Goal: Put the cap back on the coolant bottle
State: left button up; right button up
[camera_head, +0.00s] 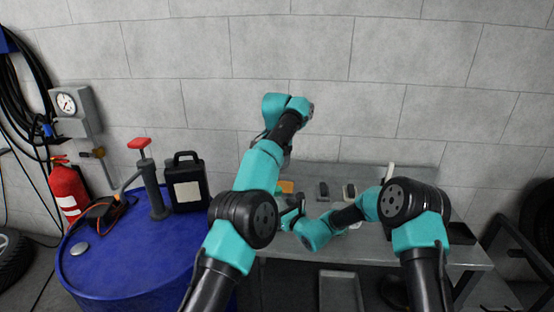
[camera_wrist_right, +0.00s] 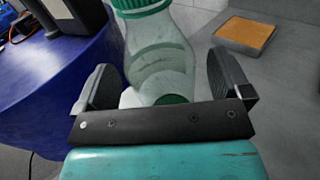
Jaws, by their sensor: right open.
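In the right wrist view a clear bottle (camera_wrist_right: 158,50) stands between the jaws of my right gripper (camera_wrist_right: 165,85). A green ring or cap (camera_wrist_right: 142,6) crosses its upper end and is cut by the picture edge. A green round patch (camera_wrist_right: 173,99) shows low on the bottle; I cannot tell if it is a loose cap. The jaws are open, with gaps on both sides of the bottle. In the head view my right gripper (camera_head: 291,213) is low over the bench, and the bottle is mostly hidden by my arms. My left gripper (camera_head: 304,108) is raised near the wall, its jaws unclear.
A blue drum (camera_head: 130,262) at left carries a black jug (camera_head: 186,184) and a hand pump (camera_head: 155,190). The grey bench (camera_head: 440,252) has an orange pad (camera_head: 286,187) and small dark items at its back. A fire extinguisher (camera_head: 67,190) stands far left.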

jog(key=v, duration=1.6)
jog(key=shift+s+d, duration=0.25)
